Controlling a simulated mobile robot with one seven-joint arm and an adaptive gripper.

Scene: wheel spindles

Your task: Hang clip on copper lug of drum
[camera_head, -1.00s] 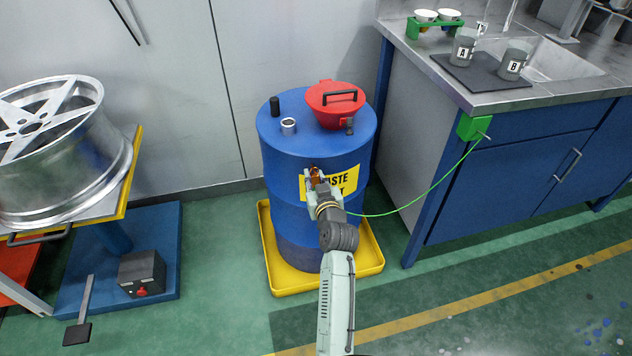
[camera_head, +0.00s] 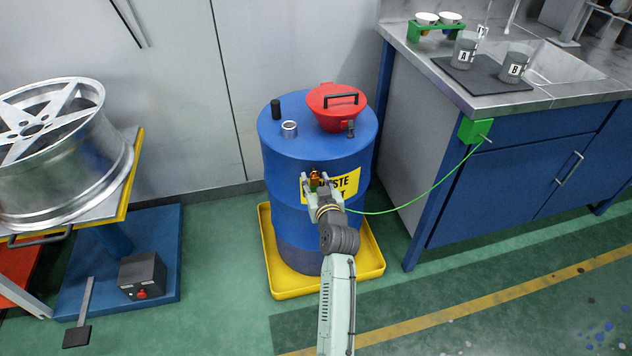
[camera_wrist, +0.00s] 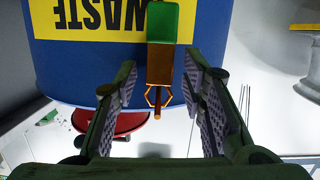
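The blue drum (camera_head: 310,230) stands upright with a yellow WASTE label (camera_head: 340,185) on its front. The clip (camera_wrist: 163,45) has a green body and an orange, copper-coloured end with small prongs. It sits in front of the drum's label and also shows in the head view (camera_head: 315,178). My gripper (camera_head: 317,181) is open around it; in the wrist view, my fingers (camera_wrist: 163,95) stand apart on either side with visible gaps. I cannot tell the copper lug apart from the clip's orange end, nor see their contact clearly.
A green cable (camera_head: 425,195) runs from a green box (camera_head: 475,130) on the bench to the drum's front. A red lid (camera_head: 325,98) sits on the drum top. The drum stands in a yellow tray (camera_head: 285,285). A wheel stand is at left.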

